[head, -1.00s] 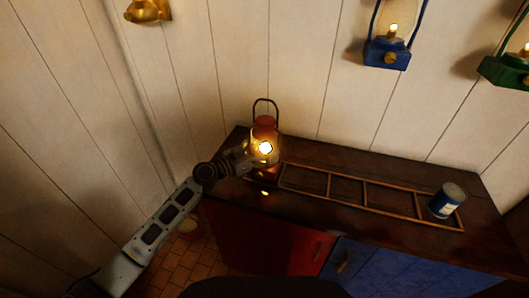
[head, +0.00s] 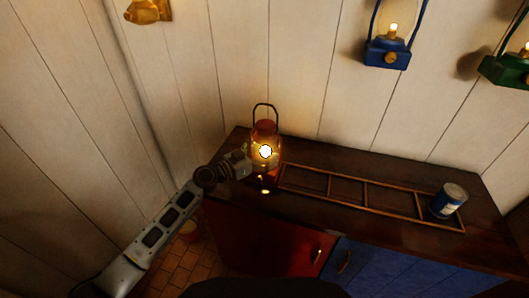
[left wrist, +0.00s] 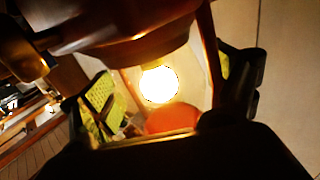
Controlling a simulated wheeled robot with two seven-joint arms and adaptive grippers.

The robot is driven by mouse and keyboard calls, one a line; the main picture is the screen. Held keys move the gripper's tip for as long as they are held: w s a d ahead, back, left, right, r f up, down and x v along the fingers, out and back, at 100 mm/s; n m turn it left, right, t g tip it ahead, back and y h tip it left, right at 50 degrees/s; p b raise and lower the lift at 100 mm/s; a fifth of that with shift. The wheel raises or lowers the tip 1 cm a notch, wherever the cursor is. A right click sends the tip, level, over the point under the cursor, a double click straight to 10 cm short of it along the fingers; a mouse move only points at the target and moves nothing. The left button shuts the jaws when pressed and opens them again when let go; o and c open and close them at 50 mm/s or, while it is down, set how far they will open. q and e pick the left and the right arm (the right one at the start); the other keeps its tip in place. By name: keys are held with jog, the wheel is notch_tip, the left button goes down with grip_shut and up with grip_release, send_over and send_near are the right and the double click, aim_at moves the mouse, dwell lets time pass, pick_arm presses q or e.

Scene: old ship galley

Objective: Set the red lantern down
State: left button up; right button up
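The red lantern (head: 264,128), lit and with a dark handle loop on top, is upright at the left end of the dark counter (head: 330,168). My left gripper (head: 246,161) reaches it from the left. In the left wrist view, the lantern's glowing bulb and frame (left wrist: 160,84) fill the space between the two fingers, with a yellow-green pad on each side, and the gripper looks shut on it. The lantern's base is partly hidden by the gripper and glare, so I cannot tell whether it touches the counter. My right gripper is not in view.
A wooden rack (head: 348,208) lies flat on the counter right of the lantern, with a blue-and-white can (head: 447,201) at its right end. A blue lantern (head: 387,53) and a green lantern (head: 507,71) hang on the wall. A brass fixture (head: 146,11) is at upper left.

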aim_at(254, 156)
pick_arm(q)
jog(key=shift+o, duration=0.4)
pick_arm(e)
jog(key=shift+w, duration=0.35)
pick_arm(q)
jog(key=shift+r, duration=0.1)
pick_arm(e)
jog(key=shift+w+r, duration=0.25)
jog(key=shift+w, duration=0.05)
pick_arm(q)
jog(key=shift+s+a, duration=0.2)
jog(key=shift+a, duration=0.15)
jog(key=shift+s+a, duration=0.25)
jog(key=shift+a, duration=0.05)
jog(key=b+v, duration=0.1)
jog(key=v, duration=0.3)
jog(key=shift+s+a, duration=0.15)
jog(key=shift+a, duration=0.05)
jog(key=shift+s+a+b, duration=0.3)
jog(key=shift+s+a, duration=0.15)
jog(key=shift+a, duration=0.15)
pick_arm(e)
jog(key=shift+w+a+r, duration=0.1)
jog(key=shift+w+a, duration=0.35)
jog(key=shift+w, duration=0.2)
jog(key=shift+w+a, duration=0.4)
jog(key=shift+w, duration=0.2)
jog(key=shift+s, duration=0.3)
